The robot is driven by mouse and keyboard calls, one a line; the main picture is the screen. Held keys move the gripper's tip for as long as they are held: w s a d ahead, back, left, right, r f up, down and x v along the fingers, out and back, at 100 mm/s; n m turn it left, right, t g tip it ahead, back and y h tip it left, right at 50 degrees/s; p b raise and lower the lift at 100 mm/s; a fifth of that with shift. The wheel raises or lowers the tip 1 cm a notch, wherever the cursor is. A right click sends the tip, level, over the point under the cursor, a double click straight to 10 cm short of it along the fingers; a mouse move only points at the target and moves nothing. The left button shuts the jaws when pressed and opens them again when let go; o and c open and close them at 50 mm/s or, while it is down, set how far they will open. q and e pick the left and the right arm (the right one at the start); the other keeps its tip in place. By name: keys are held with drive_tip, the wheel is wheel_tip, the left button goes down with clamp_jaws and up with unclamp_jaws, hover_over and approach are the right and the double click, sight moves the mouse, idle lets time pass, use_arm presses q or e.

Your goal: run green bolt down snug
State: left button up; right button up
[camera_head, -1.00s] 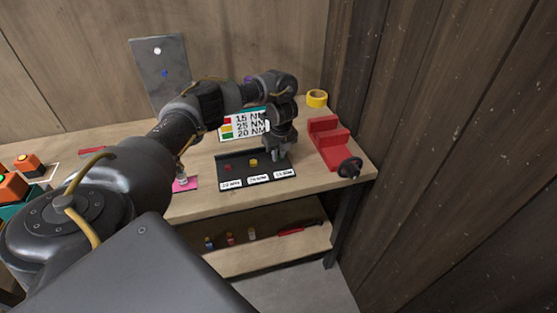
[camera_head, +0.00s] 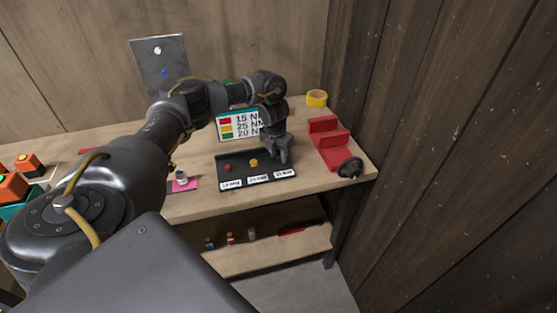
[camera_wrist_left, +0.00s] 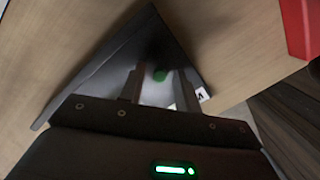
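The green bolt (camera_wrist_left: 159,75) shows as a small round green head in the left wrist view, on the black tray (camera_wrist_left: 92,80). My left gripper (camera_wrist_left: 159,72) is open, with its two fingers apart on either side of the green head in the picture. I cannot tell whether they touch it. In the head view my left gripper (camera_head: 279,155) points down over the right end of the black tray (camera_head: 218,172) and mostly hides the green bolt. A red bolt (camera_head: 228,168) and a yellow bolt (camera_head: 254,162) stand in the same tray. My right gripper is not in view.
A chart (camera_head: 238,124) with red 15, yellow 25 and green 20 NM stands behind the tray. A red fixture (camera_head: 327,148) with a black knob (camera_head: 350,167) is close on the right. Yellow tape (camera_head: 317,98) lies behind it. A pink pad (camera_head: 184,185) lies left.

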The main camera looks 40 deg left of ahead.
sight(278, 157)
use_arm(q)
drive_tip(key=shift+o, duration=0.2)
idle(0.3)
wheel_tip(278, 157, up, 7)
drive_tip(key=p, duration=0.5)
drive_tip(key=shift+r+p, duration=0.1)
drive_tip(key=shift+p, duration=0.3)
